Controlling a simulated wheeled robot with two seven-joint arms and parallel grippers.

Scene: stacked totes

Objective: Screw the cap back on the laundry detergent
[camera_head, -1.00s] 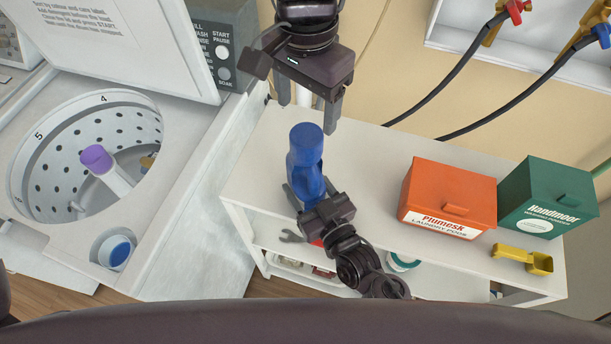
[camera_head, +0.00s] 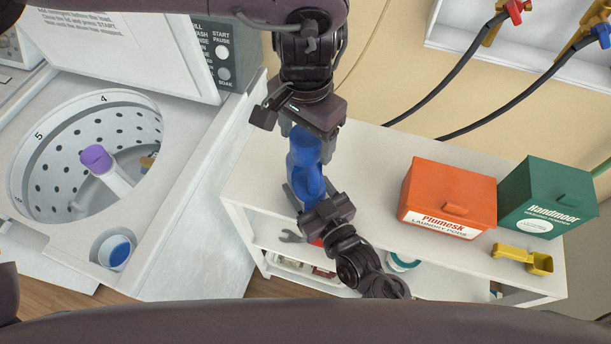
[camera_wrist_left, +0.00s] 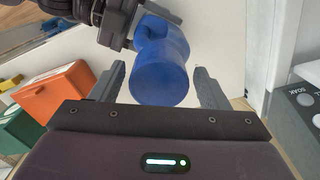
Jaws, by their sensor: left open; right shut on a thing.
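The blue detergent bottle (camera_head: 304,181) stands on the white shelf top, with a wide blue cylindrical cap (camera_head: 307,148) at its upper end. In the left wrist view the cap (camera_wrist_left: 160,82) sits between the two fingers, with a visible gap on each side. My left gripper (camera_head: 308,138) is open and comes down from above over the cap. My right gripper (camera_head: 309,194) is shut on the bottle's body from the front. The joint between cap and bottle is hard to make out, so I cannot tell how tightly the cap sits.
An orange pods box (camera_head: 450,195), a green box (camera_head: 545,200) and a yellow scoop (camera_head: 522,259) stand at the right of the white shelf unit (camera_head: 375,170). The open washing machine (camera_head: 182,170) is at the left. The shelf top between bottle and orange box is clear.

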